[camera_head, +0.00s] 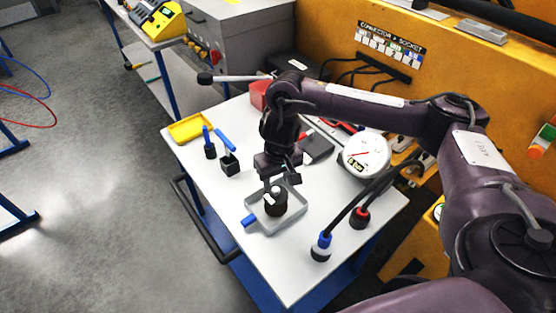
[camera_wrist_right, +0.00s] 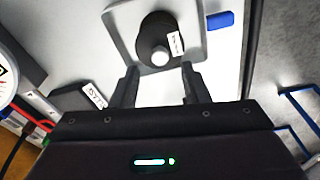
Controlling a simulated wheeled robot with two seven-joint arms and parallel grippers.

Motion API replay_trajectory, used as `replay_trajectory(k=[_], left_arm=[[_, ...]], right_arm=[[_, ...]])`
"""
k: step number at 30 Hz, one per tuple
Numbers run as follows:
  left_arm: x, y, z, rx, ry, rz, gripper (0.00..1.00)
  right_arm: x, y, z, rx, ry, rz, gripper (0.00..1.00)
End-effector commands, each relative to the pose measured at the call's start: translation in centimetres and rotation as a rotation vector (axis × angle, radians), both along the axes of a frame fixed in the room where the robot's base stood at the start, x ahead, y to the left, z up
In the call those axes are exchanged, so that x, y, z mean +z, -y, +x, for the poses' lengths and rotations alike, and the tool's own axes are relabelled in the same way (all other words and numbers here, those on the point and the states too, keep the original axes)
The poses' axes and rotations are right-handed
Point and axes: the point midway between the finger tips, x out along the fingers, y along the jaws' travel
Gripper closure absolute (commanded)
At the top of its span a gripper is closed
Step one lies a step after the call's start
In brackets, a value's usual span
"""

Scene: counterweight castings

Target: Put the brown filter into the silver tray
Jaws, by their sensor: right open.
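The brown filter (camera_head: 276,206) is a dark, near-black cylinder with a white label and a silver knob on top. It stands inside the silver tray (camera_head: 299,209), a shallow grey tray with a blue handle, on the white table. In the right wrist view the filter (camera_wrist_right: 153,38) is within the tray's rim (camera_wrist_right: 196,58). My right gripper (camera_head: 273,182) is just above the filter in the head view. In the wrist view its two fingers (camera_wrist_right: 160,82) are apart with nothing between them, just short of the filter's silver knob. My left gripper does not show.
The white table (camera_head: 262,258) also holds a yellow tray (camera_head: 191,128), blue-handled tools (camera_head: 228,160), a white round gauge (camera_head: 366,156) and blue and red cable plugs (camera_head: 321,247). A yellow connector panel stands behind. The table's front part is mostly bare.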

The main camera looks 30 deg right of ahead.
Motion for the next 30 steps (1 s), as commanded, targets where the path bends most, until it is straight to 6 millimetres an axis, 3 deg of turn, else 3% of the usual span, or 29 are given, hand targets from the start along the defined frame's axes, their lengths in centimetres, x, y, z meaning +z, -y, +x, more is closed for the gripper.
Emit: replay_trajectory(k=[1,3,12,30], left_arm=[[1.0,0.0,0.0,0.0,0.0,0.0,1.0],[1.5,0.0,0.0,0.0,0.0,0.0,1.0],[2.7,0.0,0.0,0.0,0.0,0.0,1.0],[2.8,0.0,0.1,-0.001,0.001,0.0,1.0]], right_arm=[[1.9,0.1,0.0,0.002,0.007,-0.003,0.58],[3.3,0.1,-0.2,0.002,0.006,-0.003,0.58],[7.2,0.0,-0.8,0.001,0.002,-0.001,0.58],[7.7,0.0,-1.0,0.0,-0.001,0.0,0.58]])
